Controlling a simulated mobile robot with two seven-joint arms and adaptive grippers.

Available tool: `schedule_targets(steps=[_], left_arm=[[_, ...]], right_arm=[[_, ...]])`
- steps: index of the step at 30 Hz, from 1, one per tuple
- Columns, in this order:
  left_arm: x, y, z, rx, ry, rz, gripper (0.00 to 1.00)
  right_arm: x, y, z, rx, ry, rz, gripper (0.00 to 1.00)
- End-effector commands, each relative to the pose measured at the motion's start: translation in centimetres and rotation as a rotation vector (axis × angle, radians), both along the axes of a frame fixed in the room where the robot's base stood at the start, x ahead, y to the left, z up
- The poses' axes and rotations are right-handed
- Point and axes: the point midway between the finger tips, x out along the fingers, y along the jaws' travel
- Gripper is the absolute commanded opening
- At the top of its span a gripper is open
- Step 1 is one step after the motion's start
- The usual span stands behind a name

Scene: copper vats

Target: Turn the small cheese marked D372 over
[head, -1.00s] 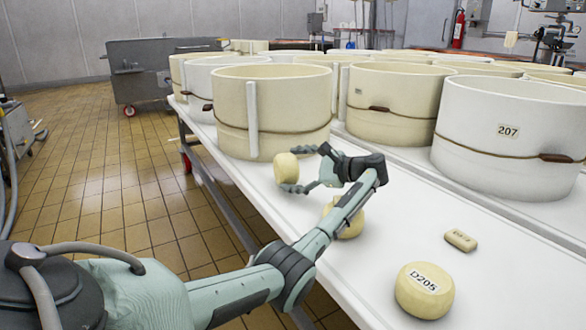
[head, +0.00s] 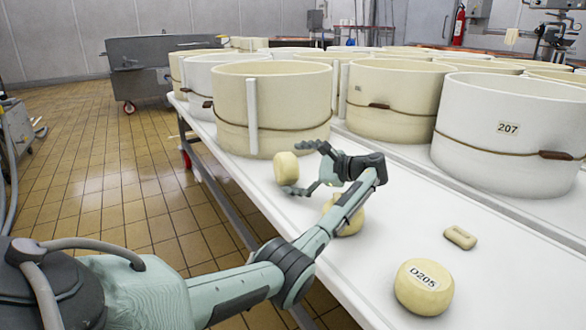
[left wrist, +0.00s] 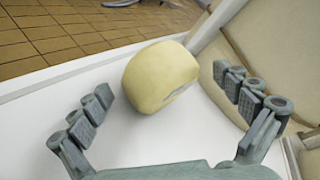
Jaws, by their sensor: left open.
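A small pale yellow cheese (head: 286,168) stands on its rounded edge on the white table, in front of a cream vat. In the left wrist view the cheese (left wrist: 158,75) shows a pale label at a steep angle on its lower right face; I cannot read it. My left gripper (head: 298,168) is open beside it, one finger towards the vat and one towards the near side. In the left wrist view the fingers (left wrist: 165,110) are spread wide, apart from the cheese. My right gripper is not in view.
A cheese marked D205 (head: 424,288) lies at the near right. Another cheese (head: 350,224) is partly hidden behind my left forearm. A small tan block (head: 460,237) lies on the table (head: 400,215). Vats, including a white one marked 207 (head: 510,135), line the back.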

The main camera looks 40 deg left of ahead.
Motion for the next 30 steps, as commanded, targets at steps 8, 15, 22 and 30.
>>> schedule_targets(steps=[8, 15, 22, 30], left_arm=[[0.2, -0.9, 0.1, -0.002, 0.001, -0.001, 1.0], [0.9, -4.8, 1.1, -0.003, 0.0, -0.003, 1.0], [1.3, -7.0, 1.8, -0.001, 0.0, -0.001, 1.0], [1.3, -7.2, 2.0, 0.0, 0.0, 0.0, 1.0]], right_arm=[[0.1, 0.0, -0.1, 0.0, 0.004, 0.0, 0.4], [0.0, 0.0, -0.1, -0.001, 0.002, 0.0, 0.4], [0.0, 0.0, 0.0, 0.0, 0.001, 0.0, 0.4], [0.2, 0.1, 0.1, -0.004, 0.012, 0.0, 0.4]])
